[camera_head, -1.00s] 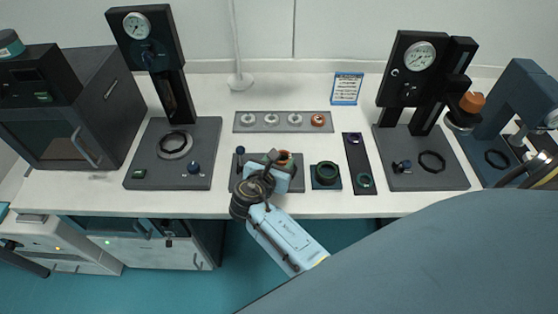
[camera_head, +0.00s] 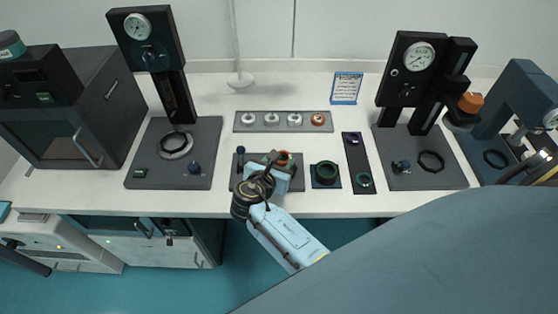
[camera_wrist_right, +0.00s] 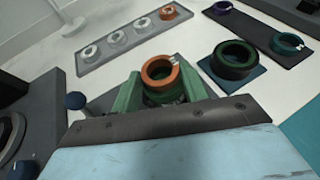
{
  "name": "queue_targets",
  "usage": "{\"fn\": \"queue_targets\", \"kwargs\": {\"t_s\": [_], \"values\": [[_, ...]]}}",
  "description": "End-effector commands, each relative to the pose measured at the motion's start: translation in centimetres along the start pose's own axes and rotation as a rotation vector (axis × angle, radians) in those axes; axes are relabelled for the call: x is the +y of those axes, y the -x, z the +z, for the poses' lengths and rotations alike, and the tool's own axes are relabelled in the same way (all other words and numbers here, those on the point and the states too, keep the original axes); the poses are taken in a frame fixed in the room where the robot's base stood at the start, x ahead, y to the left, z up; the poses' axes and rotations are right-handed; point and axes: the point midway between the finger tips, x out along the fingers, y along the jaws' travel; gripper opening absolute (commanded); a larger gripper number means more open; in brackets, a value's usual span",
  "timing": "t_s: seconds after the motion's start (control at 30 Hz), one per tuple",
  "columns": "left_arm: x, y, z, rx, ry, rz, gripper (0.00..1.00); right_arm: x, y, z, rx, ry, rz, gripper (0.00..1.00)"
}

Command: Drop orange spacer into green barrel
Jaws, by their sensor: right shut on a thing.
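The orange spacer (camera_wrist_right: 158,73) is a small ring between the green fingers of my right gripper (camera_wrist_right: 158,90) in the wrist view. The gripper is shut on it. A green round part (camera_wrist_right: 166,97) shows just below the ring; whether they touch is unclear. In the head view my right gripper (camera_head: 277,164) is over a dark plate at the table's front, with the orange spacer (camera_head: 283,158) partly hidden by it. A dark green ring-shaped barrel (camera_head: 326,173) stands on a blue mat just right of the gripper; it also shows in the wrist view (camera_wrist_right: 233,59). My left gripper is out of view.
A grey tray (camera_head: 260,127) behind holds silver rings and one orange-brown ring (camera_head: 318,119). A dark strip (camera_head: 354,151) holds a purple and a teal ring. A blue-knobbed lever (camera_head: 240,152) stands close left of the gripper. Presses stand left and right.

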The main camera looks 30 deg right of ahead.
Motion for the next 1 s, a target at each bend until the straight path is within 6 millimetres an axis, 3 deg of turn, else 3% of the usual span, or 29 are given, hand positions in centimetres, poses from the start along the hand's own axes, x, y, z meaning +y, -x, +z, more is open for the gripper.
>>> {"fn": "queue_targets", "kwargs": {"t_s": [0.47,0.5,0.7,1.0], "values": [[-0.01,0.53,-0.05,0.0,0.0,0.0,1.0,0.01,-0.01,0.04,-0.001,0.0,0.001,0.22],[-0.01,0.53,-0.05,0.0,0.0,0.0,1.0,0.01,-0.01,0.04,-0.001,0.0,0.001,0.45],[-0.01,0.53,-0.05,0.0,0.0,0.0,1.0,0.0,-0.01,0.03,-0.001,0.0,0.0,0.7],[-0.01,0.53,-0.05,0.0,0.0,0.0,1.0,-0.01,-0.01,0.01,0.0,0.0,0.0,0.7]]}}
